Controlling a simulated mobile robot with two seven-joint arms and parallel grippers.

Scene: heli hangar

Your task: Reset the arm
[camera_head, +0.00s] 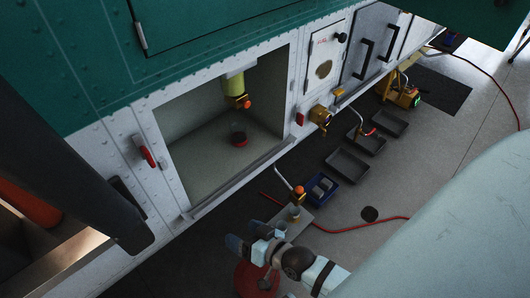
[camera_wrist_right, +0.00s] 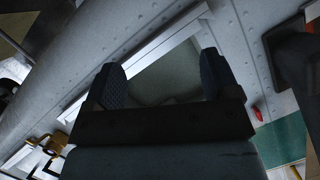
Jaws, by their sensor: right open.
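My right arm comes in from the lower right in the head view. Its gripper (camera_head: 247,240) has two blue-grey fingers spread apart with nothing between them. It is in front of and below the open recess (camera_head: 205,135) in the white panel, apart from it. In the right wrist view the open gripper (camera_wrist_right: 162,82) also shows empty, with the pale recess beyond the fingers. My left gripper is not recognisable in either view.
A small plate with an orange-capped fitting (camera_head: 298,195) is close beside my right gripper. A blue bin (camera_head: 322,188) and dark trays (camera_head: 347,165) lie farther right. A red hose (camera_head: 385,219) crosses the floor. A dark bar (camera_head: 75,180) fills the left side.

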